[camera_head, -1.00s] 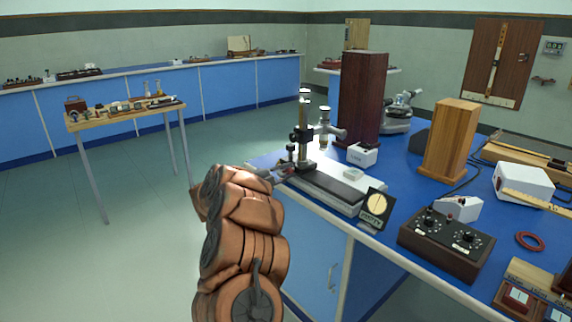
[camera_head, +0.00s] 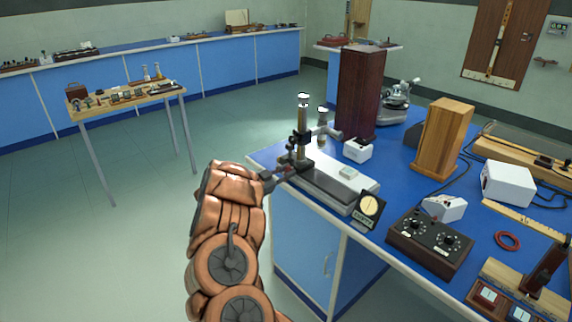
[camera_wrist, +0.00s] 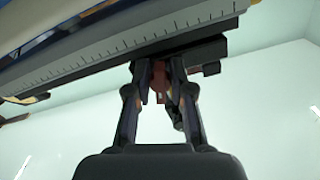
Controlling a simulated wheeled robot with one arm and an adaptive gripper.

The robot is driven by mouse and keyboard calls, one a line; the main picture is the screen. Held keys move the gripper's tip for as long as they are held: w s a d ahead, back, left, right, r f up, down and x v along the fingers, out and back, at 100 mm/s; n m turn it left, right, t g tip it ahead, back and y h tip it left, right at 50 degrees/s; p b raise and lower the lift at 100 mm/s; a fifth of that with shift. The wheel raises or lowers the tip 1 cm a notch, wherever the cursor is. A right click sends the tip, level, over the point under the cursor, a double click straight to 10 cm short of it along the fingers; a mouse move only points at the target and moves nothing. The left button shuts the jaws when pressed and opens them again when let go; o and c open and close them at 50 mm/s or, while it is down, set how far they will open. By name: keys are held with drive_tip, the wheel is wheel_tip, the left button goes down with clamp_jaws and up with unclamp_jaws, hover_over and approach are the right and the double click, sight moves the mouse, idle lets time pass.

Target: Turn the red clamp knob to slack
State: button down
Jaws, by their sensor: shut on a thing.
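The red clamp knob (camera_wrist: 159,84) shows in the wrist view between the two fingers of my gripper (camera_wrist: 160,72), which is shut on it. The knob sits under a dark clamp block beside a long graduated scale (camera_wrist: 130,42). In the head view my gripper (camera_head: 275,179) reaches the near left end of the instrument on the blue bench. A vertical post with a dark clamp (camera_head: 301,138) stands there on a base with a pale top (camera_head: 330,178). The knob is too small to make out clearly in the head view.
A dark wooden block (camera_head: 361,95) and a lighter wooden block (camera_head: 446,138) stand behind on the bench. A small dial sign (camera_head: 370,208) and a dark control box (camera_head: 430,242) stand to the right. Open floor lies left, with a small table (camera_head: 130,98) beyond.

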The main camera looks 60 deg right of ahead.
drive_tip(key=shift+r+n+p, duration=0.1)
drive_tip(key=shift+n+p, duration=1.15)
drive_tip(key=shift+n, duration=0.35)
drive_tip(key=c, duration=1.1)
unclamp_jaws()
drive_tip(key=shift+o, duration=0.2)
drive_tip(key=shift+a, duration=0.1)
drive_tip(key=v, duration=1.1)
drive_tip(key=shift+a, duration=0.4)
drive_tip(key=shift+w, duration=0.1)
